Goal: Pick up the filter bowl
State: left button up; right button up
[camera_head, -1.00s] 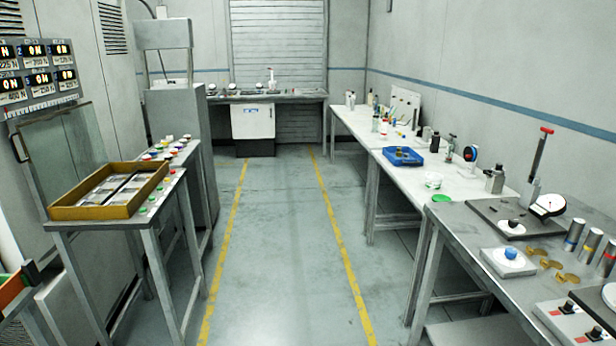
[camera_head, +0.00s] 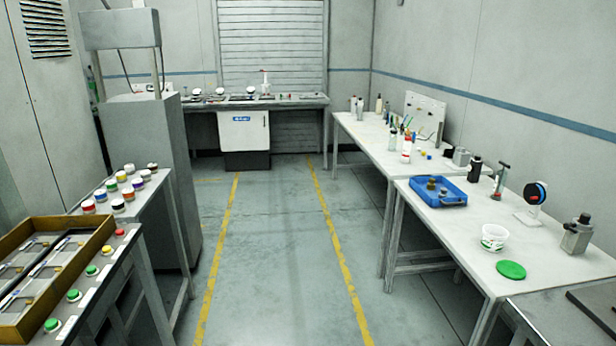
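No thing in view is clearly marked as the filter bowl. On the right-hand white table (camera_head: 455,235) stand a small white tub (camera_head: 494,238) with printing on its side and a flat green disc (camera_head: 511,270) in front of it. A blue tray (camera_head: 455,201) holding small dark and brassy parts lies behind them. A grey metal canister (camera_head: 577,236) stands near the right end, and a black cylinder (camera_head: 475,168) and a grey one (camera_head: 461,158) are at the back. Neither of my grippers is in view.
A wide clear floor aisle (camera_head: 277,250) runs between yellow lines. On the left, a stand carries a yellow-brown box (camera_head: 94,246) and buttons, beside a table of coloured-lidded jars (camera_head: 117,205). A counter (camera_head: 300,103) stands at the back wall.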

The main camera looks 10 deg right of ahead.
aim_at(393, 140)
jog(key=i, duration=1.85)
jog(key=i+z, duration=0.15)
jog(key=i, duration=0.45)
jog(key=i+j+z, duration=0.2)
jog(key=i, duration=0.45)
jog(key=i+j+z, duration=0.15)
jog(key=i, duration=0.45)
jog(key=i+z, duration=0.5)
jog(key=i+j+z, duration=0.2)
jog(key=i+z, duration=0.3)
jog(key=i+j+z, duration=0.35)
jog(key=z, duration=0.15)
